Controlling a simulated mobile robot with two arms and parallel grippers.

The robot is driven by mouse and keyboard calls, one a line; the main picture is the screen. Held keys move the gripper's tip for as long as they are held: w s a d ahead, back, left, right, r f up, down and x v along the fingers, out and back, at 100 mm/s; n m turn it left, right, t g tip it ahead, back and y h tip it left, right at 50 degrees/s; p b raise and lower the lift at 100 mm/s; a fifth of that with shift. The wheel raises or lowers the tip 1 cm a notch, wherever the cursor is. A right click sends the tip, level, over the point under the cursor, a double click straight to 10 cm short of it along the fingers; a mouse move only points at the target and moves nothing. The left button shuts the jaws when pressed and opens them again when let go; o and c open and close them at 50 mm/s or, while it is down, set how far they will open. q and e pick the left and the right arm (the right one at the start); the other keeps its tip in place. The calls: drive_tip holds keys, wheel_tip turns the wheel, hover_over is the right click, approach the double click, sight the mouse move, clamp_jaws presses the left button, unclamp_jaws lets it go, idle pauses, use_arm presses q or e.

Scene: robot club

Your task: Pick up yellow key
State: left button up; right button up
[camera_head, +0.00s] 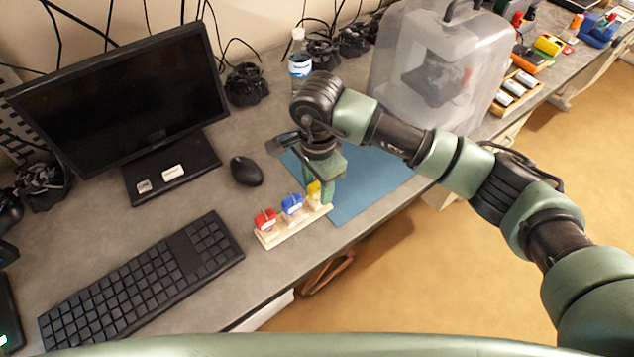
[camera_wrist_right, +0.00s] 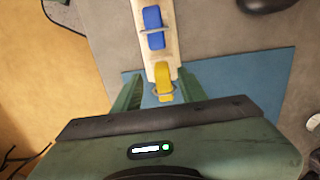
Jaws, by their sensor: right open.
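The yellow key (camera_head: 314,190) stands at the right end of a light wooden holder (camera_head: 270,238), beside a blue key (camera_head: 292,204) and a red key (camera_head: 265,220). My right gripper (camera_head: 318,192) is above that end of the holder and partly hides the yellow key. In the right wrist view, the yellow key (camera_wrist_right: 163,80) lies between the two green fingers of my open right gripper (camera_wrist_right: 161,88), with a gap on each side. The blue key (camera_wrist_right: 153,28) is just beyond it. My left gripper is not in view.
The holder's end overlaps a blue mat (camera_head: 365,190). A keyboard (camera_head: 145,290), mouse (camera_head: 246,171) and monitor (camera_head: 125,100) stand to the left. A bottle (camera_head: 299,62) and a clear case (camera_head: 400,60) stand behind my right arm. The desk's front edge is close to the holder.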

drive_tip(key=shift+w+f, duration=0.25)
drive_tip(key=shift+f, duration=0.3)
drive_tip(key=shift+w+f, duration=0.2)
drive_tip(key=shift+f, duration=0.35)
drive_tip(key=shift+s+r, duration=0.15)
drive_tip(key=shift+s, duration=0.1)
drive_tip(key=shift+c, duration=1)
drive_tip(key=c, duration=0.5)
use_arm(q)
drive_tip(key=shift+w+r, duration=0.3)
use_arm(e)
drive_tip(key=shift+w, duration=0.1)
clamp_jaws()
